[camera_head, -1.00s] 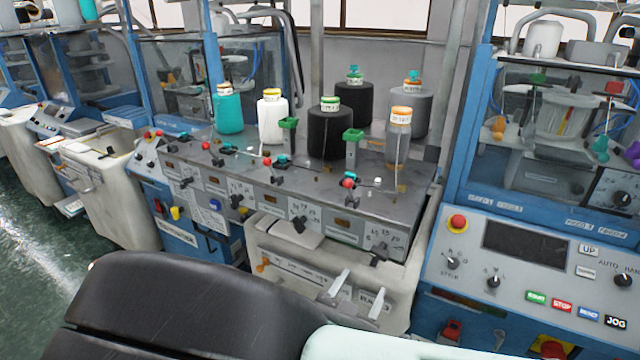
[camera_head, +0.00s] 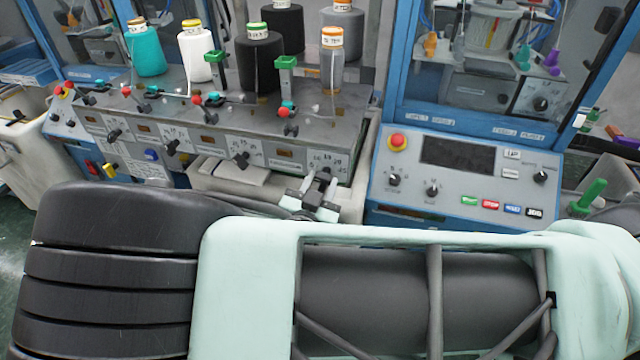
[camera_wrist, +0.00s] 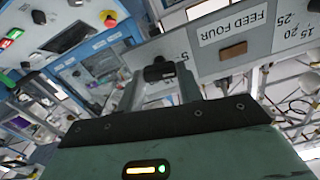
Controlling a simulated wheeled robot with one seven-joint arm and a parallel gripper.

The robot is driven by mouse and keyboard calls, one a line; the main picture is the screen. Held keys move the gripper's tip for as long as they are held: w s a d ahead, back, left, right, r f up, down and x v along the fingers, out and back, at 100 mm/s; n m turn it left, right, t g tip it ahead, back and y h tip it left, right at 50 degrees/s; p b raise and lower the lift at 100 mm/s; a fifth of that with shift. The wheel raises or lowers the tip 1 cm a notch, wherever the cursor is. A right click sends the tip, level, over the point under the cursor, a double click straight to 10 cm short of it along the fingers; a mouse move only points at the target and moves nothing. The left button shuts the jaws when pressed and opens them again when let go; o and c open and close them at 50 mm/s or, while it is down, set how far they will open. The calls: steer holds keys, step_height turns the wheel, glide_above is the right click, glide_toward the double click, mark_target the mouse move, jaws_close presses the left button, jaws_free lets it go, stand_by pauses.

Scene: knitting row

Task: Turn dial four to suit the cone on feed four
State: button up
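Dial four (camera_head: 322,175) is a black knob at the right end of the grey feed panel. In the wrist view its dark knob (camera_wrist: 158,71) shows beside the "FEED FOUR" label (camera_wrist: 233,22). My gripper (camera_head: 312,192) is right in front of it. In the wrist view my gripper (camera_wrist: 160,78) has its two fingers apart, one on each side of the knob; contact cannot be told. The dial's pointer setting is unclear. The cone nearest above this dial is grey with an orange-and-white top (camera_head: 332,68); its label is too small to read.
Other dials, such as one (camera_head: 241,160), line the panel to the left. Teal (camera_head: 149,52), white (camera_head: 195,56) and black (camera_head: 259,62) cones stand on the top. A blue control console (camera_head: 465,175) with a red stop button is close on the right.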

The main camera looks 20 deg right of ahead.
steer(key=shift+c, duration=0.7)
steer(key=shift+f+m+b, duration=0.15)
steer(key=shift+m+b, duration=0.15)
steer(key=shift+b, duration=0.25)
steer(key=m+b, duration=0.2)
steer(key=b, duration=0.1)
steer(key=shift+f+m+b, duration=0.15)
steer(key=shift+m+b, duration=0.2)
steer(key=shift+m, duration=0.05)
steer(key=m+b, duration=0.2)
steer(key=shift+b, duration=0.35)
steer(key=shift+m+b, duration=1.1)
steer(key=shift+b, duration=0.15)
steer(key=shift+r, duration=0.25)
steer(key=o, duration=1)
